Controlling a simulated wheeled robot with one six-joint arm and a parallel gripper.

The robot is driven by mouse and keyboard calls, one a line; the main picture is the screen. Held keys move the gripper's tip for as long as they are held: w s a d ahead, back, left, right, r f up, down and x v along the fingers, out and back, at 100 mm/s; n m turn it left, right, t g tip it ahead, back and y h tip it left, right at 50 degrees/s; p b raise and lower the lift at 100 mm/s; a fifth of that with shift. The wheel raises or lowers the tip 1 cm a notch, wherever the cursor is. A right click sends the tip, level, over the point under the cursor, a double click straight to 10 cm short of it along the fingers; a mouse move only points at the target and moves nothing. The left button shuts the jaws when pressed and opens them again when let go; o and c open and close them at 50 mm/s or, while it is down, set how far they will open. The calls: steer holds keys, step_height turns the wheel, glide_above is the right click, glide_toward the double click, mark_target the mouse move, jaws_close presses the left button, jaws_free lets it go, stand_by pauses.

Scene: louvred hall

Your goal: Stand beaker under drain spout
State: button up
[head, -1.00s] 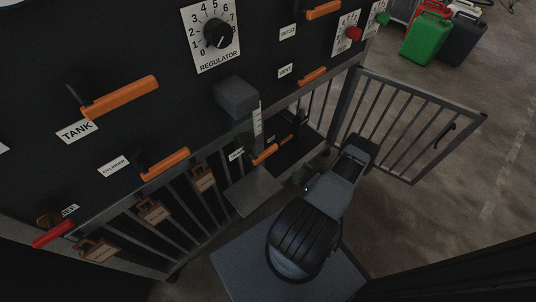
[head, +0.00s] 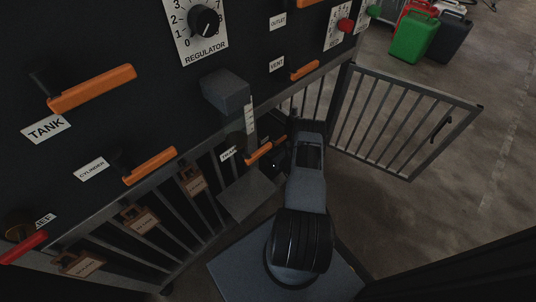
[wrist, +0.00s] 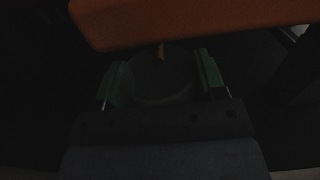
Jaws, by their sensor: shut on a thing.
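In the wrist view, my gripper (wrist: 162,85) has its green fingers on either side of a dark, round-rimmed vessel, which looks like the beaker (wrist: 163,90), and is shut on it. The picture is very dark, so its contents and base cannot be made out. A large orange handle (wrist: 200,22) crosses just above it in this view. In the head view, my arm hides most of the gripper and the beaker. The drain label (head: 229,153) and orange drain handle (head: 259,152) are just left of my arm's end. I cannot make out the drain spout clearly.
A grey plate (head: 250,197) juts out below the drain handle. A grey box (head: 226,91) sticks out of the panel above. An open barred gate (head: 400,125) stands to the right. Orange handles, including the tank handle (head: 92,88), project from the panel.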

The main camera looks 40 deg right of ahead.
steer(key=shift+w, duration=0.5)
steer(key=shift+f+b, duration=1.15)
steer(key=shift+f, duration=0.6)
steer(key=shift+f, duration=0.2)
steer(key=o, duration=1)
steer(key=shift+r, duration=0.1)
